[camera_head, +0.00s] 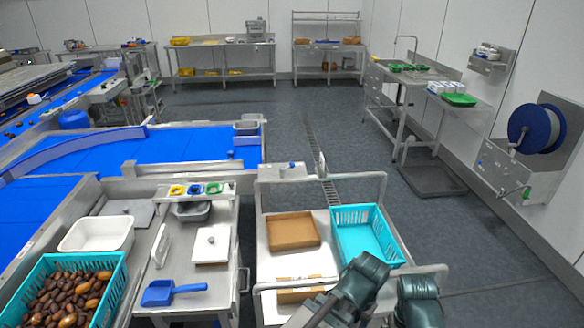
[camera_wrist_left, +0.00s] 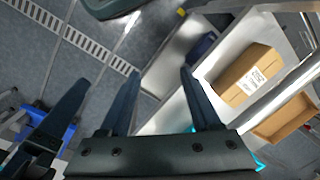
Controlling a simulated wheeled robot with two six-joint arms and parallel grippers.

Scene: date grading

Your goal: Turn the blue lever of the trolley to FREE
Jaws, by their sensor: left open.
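The trolley (camera_head: 384,196) stands in front of me with its grey rail frame. No lever on it shows clearly in the head view. A small blue part (camera_head: 291,165) sits on a grey box behind the trolley's far rail; I cannot tell whether it is the lever. In the left wrist view my left gripper (camera_wrist_left: 160,72) is open, with nothing between its fingers. In the head view my left gripper (camera_head: 322,312) is partly hidden at the near side of the trolley. A dark finger, apparently of my right gripper (camera_wrist_left: 62,105), shows at the left wrist view's left edge.
The trolley carries a brown open box (camera_head: 292,231), a turquoise crate (camera_head: 398,250) and a labelled cardboard box (camera_wrist_left: 247,75). A metal bench with a blue scoop (camera_head: 160,293) and a crate of dates (camera_head: 120,275) stands left.

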